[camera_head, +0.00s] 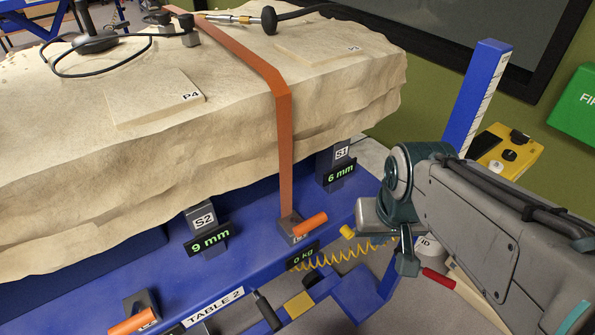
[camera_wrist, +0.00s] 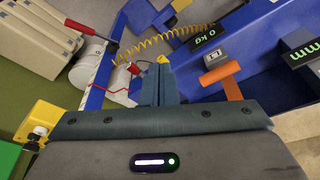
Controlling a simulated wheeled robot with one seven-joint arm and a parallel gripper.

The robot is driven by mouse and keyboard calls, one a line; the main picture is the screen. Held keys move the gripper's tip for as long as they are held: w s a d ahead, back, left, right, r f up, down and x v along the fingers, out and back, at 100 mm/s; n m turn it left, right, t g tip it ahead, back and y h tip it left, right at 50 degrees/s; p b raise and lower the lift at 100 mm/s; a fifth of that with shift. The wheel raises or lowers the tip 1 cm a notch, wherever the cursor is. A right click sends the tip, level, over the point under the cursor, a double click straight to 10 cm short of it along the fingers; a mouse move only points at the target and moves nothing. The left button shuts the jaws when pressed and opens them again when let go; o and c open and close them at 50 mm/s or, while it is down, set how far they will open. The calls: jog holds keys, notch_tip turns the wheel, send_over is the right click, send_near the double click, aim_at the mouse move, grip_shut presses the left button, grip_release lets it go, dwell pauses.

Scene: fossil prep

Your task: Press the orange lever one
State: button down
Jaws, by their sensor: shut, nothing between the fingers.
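One orange lever (camera_head: 310,224) sticks out from a dark ratchet block (camera_head: 291,229) on the blue table edge, at the foot of an orange strap. It also shows in the wrist view (camera_wrist: 220,74), right of my fingers. A second orange lever (camera_head: 133,320) is at the lower left in the head view.
A "0 kg" display (camera_head: 303,256) is beside the ratchet. A yellow coiled hose (camera_head: 340,258) hangs below the table edge. A large fossil block (camera_head: 230,110) lies above, with supports marked S1 (camera_head: 341,152) and S2 (camera_head: 201,219). A blue post (camera_head: 478,95) stands behind my arm.

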jog(key=w+a+r+n+g+h+p, duration=0.1)
jog(key=w+a+n+g+p, duration=0.3)
jog(key=w+a, duration=1)
jog(key=w+r+n+p, duration=0.1)
jog(key=n+p, duration=0.2)
jog(key=shift+g, duration=0.3)
jog(key=shift+d, duration=0.1)
jog(key=f, duration=0.3)
jog(key=s+f+p, duration=0.1)
jog(key=f, duration=0.2)
jog(key=d+f, duration=0.1)
jog(key=f, duration=0.2)
jog(key=shift+s+f+p, duration=0.3)
jog(key=shift+f, duration=0.05)
jog(key=shift+d+f+b, duration=0.1)
jog(key=shift+d+b, duration=0.05)
jog(key=shift+b, duration=0.15)
